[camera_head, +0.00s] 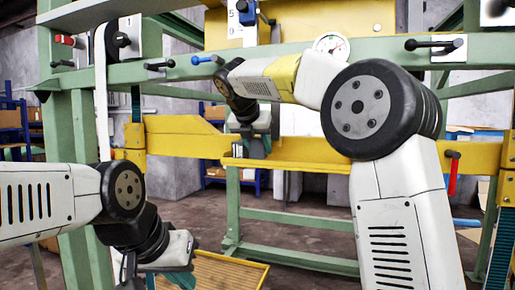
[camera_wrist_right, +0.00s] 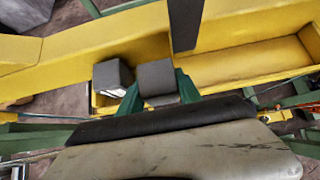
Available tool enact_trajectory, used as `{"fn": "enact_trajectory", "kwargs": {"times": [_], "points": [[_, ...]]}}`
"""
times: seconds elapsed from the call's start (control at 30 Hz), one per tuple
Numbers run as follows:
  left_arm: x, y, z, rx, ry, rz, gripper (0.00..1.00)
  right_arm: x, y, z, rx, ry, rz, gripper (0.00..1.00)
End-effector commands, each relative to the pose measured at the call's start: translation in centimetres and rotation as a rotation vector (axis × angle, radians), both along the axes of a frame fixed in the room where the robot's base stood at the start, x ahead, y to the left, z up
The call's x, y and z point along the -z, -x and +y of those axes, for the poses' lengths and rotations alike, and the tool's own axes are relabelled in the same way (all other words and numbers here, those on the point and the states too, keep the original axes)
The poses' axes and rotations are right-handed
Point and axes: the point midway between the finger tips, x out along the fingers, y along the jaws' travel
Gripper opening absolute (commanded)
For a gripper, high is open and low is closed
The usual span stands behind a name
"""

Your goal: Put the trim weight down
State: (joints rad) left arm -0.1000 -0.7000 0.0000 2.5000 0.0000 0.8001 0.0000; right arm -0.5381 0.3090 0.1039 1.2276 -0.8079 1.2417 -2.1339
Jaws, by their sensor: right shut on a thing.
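The trim weight appears to be the grey block (camera_wrist_right: 157,78) between the green fingers of my right gripper (camera_wrist_right: 158,92) in the right wrist view. The gripper is shut on it, over the yellow beam. A second grey block (camera_wrist_right: 112,74) is just left of it, at the yellow ledge. I cannot tell whether the held block touches the ledge. In the head view my right gripper (camera_head: 257,148) points down at the yellow crossbeam, and the block is hard to make out. My left gripper (camera_head: 160,280) hangs low at the bottom edge, partly cut off, its fingers unclear.
The yellow crossbeam (camera_head: 180,137) spans the green frame (camera_head: 85,130). An open yellow trough (camera_wrist_right: 250,65) lies right of the held block. A dark upright (camera_wrist_right: 185,22) stands close behind it. A slatted wooden tray (camera_head: 222,272) lies below, near my left gripper.

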Motion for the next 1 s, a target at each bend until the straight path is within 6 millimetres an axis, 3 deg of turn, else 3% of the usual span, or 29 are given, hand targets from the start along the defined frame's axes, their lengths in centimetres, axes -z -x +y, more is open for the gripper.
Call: {"fn": "enact_trajectory", "kwargs": {"times": [0.3,0.5,0.87,0.9,1.0], "points": [[0.0,0.0,0.0,0.000,0.000,0.000,0.00,-0.2,-3.4,-1.2,0.003,-0.001,-0.006,0.00],[0.0,0.0,0.0,0.000,0.000,0.000,0.00,1.2,-3.2,-1.1,-0.001,0.000,-0.005,0.00],[0.0,0.0,0.0,0.000,0.000,0.000,0.00,1.5,-3.2,-1.1,0.000,-0.001,-0.006,0.00],[0.0,0.0,0.0,0.000,0.000,0.000,0.00,1.8,-3.2,-1.1,0.001,0.001,0.000,0.43],[0.0,0.0,0.0,0.000,0.000,0.000,0.00,1.8,-3.2,-1.1,0.001,0.001,0.000,0.62]]}}
